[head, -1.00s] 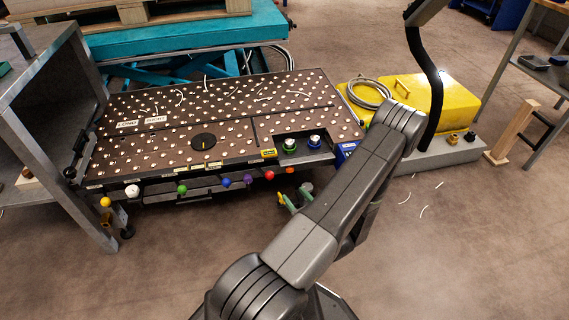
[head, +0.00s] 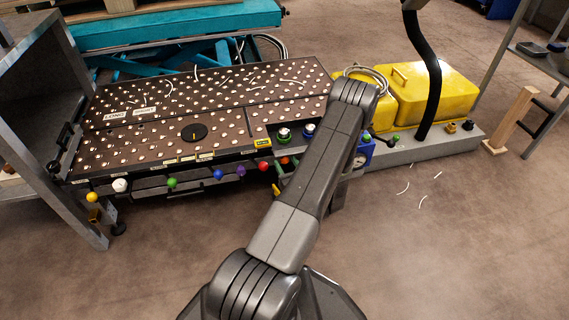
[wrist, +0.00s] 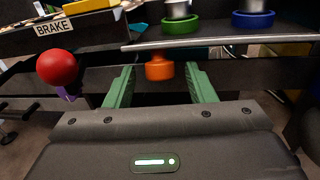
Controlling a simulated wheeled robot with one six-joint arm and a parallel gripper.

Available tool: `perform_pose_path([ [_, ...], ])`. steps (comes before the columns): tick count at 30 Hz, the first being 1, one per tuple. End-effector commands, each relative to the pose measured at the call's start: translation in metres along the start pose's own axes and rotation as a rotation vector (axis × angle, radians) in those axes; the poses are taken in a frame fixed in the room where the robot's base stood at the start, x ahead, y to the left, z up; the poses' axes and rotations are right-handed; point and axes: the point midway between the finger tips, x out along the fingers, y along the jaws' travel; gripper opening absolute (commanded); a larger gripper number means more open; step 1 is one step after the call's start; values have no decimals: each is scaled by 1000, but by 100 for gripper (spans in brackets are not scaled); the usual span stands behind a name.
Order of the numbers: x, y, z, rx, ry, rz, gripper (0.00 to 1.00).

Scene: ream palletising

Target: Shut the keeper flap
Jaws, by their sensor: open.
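No part is labelled as the keeper flap, and I cannot tell which part it is. An orange knob (wrist: 159,68) hangs under the metal front lip (wrist: 220,40) of a recess in the studded table (head: 120,158). My gripper (wrist: 158,82) is open, with one green finger on each side of the orange knob and a gap to each. In the head view my arm hides most of the gripper. A red ball knob (wrist: 57,67) under a BRAKE label (wrist: 53,28) is left of the fingers; it also shows in the head view (head: 264,166).
Purple (head: 240,171), blue (head: 218,174) and green (head: 171,182) knobs line the table front. Green-ringed (wrist: 180,25) and blue-ringed (wrist: 253,20) posts stand above the lip. A grey cabinet (head: 40,110) is left, a yellow case (head: 435,92) right.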

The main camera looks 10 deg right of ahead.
Motion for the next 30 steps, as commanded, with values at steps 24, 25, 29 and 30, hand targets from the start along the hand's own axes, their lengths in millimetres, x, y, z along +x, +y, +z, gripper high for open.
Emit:
perform_pose_path([
  [24, 23, 0, 0, -1, 0, 0, 6],
  [25, 23, 0, 0, -1, 0, 0, 6],
  [29, 23, 0, 2, 0, 9, 0, 6],
  [30, 22, 0, 3, 1, 17, -1, 6],
])
